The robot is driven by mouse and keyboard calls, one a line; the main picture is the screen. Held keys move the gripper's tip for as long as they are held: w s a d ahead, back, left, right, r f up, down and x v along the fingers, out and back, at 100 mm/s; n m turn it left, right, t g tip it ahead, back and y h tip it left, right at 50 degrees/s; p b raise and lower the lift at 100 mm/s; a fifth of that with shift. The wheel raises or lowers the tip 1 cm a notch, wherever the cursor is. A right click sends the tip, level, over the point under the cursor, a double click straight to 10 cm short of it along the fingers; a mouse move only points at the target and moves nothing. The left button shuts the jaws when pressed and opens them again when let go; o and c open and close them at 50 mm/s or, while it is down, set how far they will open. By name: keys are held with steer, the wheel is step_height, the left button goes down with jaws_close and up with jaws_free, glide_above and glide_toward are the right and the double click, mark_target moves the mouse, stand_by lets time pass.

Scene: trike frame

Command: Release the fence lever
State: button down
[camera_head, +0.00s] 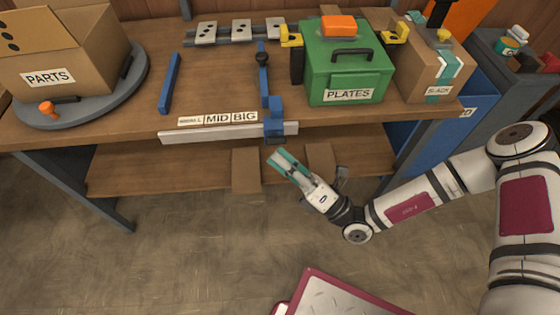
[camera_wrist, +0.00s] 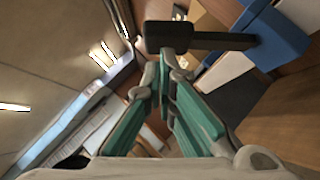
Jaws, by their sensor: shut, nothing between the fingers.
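The blue fence (camera_head: 264,88) lies across the bench top, with a black knob on it. Its blue end block (camera_head: 275,124) sits on the pale front rail by the BIG label. In the wrist view a black lever (camera_wrist: 218,41) with a thick block-like end sticks out of the blue end block (camera_wrist: 281,36). In the head view I cannot make out the lever clearly. My gripper (camera_head: 279,155) is just in front of and below the end block. My gripper (camera_wrist: 158,69) is shut and empty, its tips close to the lever's thick end; I cannot tell whether they touch.
The rail (camera_head: 200,133) runs along the bench's front edge under the SMALL, MID, BIG labels. A green PLATES box (camera_head: 345,62) stands right of the fence. A PARTS carton (camera_head: 75,60) sits on a grey turntable at left. The floor in front is mostly open.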

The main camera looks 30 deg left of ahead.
steer(key=shift+w+a+r+p, duration=0.1)
steer(key=shift+w+r+p, duration=0.05)
steer(key=shift+r+p, duration=0.3)
steer(key=shift+w, duration=0.1)
stand_by(0.4)
